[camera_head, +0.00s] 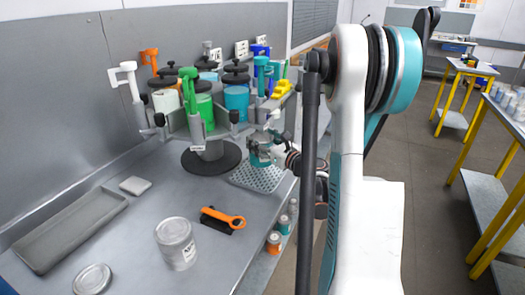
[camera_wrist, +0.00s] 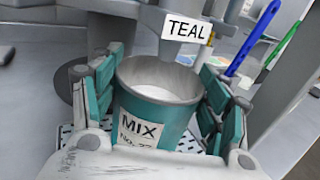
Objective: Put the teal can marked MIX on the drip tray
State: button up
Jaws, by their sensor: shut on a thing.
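The teal can marked MIX (camera_wrist: 143,112) stands upright between the fingers of my gripper (camera_wrist: 162,82), which is shut on its sides. Its top is open and its inside looks whitish. In the head view the can (camera_head: 258,159) is small and partly hidden by my gripper (camera_head: 266,146). The perforated drip tray (camera_head: 262,181) lies on the bench beneath the can; a bit of the tray (camera_wrist: 192,143) shows around the can in the wrist view. I cannot tell whether the can touches the tray.
A spout labelled TEAL (camera_wrist: 187,27) hangs just above and behind the can. The drum machine (camera_head: 207,135) with several coloured canisters stands behind. An orange-handled tool (camera_head: 223,217), a grey tin (camera_head: 175,243) and a lid (camera_head: 92,279) lie on the bench's front part.

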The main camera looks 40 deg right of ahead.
jog(key=shift+f+b, duration=0.85)
jog(key=shift+f, duration=0.85)
jog(key=shift+f, duration=0.15)
jog(key=o, duration=1.8)
jog(key=shift+r, duration=0.25)
jog(key=s, duration=0.8)
jog(key=s+a, duration=0.1)
jog(key=s, duration=0.3)
jog(key=shift+b, duration=0.35)
